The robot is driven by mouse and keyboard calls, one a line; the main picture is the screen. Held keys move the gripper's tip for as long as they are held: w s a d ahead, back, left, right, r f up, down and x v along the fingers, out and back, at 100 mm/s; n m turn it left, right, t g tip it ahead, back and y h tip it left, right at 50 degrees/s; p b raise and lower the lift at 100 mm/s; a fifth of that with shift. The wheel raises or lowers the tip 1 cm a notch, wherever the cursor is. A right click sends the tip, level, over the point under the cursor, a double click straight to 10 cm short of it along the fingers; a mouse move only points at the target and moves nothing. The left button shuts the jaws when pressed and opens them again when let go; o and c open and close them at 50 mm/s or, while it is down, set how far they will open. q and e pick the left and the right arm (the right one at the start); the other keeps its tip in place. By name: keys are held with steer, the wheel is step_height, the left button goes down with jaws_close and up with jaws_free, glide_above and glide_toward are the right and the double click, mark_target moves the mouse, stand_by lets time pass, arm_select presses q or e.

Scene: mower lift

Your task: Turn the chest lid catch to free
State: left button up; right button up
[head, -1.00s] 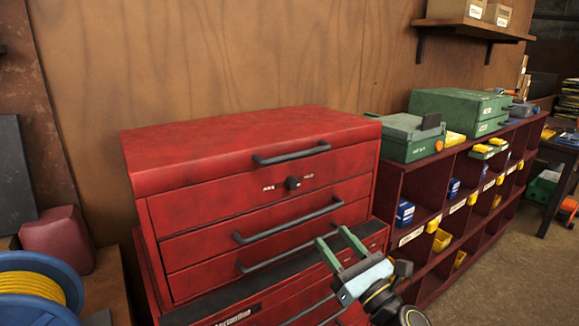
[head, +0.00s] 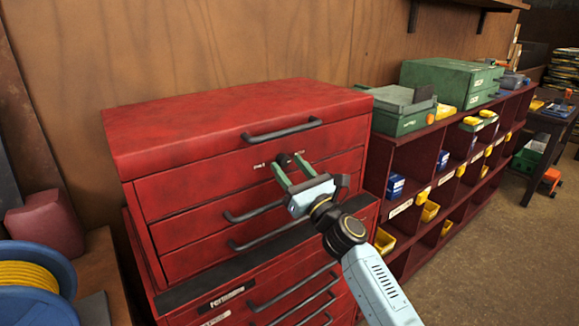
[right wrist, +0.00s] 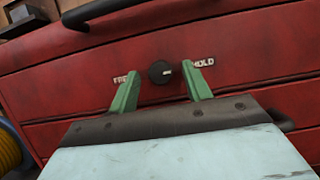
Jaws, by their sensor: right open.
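The red chest (head: 190,175) stands against the wooden wall in the head view, its lid (head: 230,115) down. The lid catch is a small dark round knob (head: 283,158) on the chest front below the lid handle. In the right wrist view the knob (right wrist: 159,73) sits between the labels "FREE", partly hidden by a finger, and "HOLD" (right wrist: 202,62). A pale mark on the knob lies towards the HOLD side. My right gripper (head: 286,166) is open, its green fingers pointing at the chest on either side of the knob, apparently not touching it. My left gripper is out of view.
A lid handle (head: 282,130) is above the catch, and drawer handles (head: 255,211) project below it. A blue reel with yellow cord (head: 32,282) is at the lower left. A dark red shelf unit (head: 405,165) holding bins stands to the right. Floor is open at the lower right.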

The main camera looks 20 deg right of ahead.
steer(key=shift+w+a+r, duration=0.1)
steer(key=shift+w, duration=0.15)
steer(key=c, duration=1)
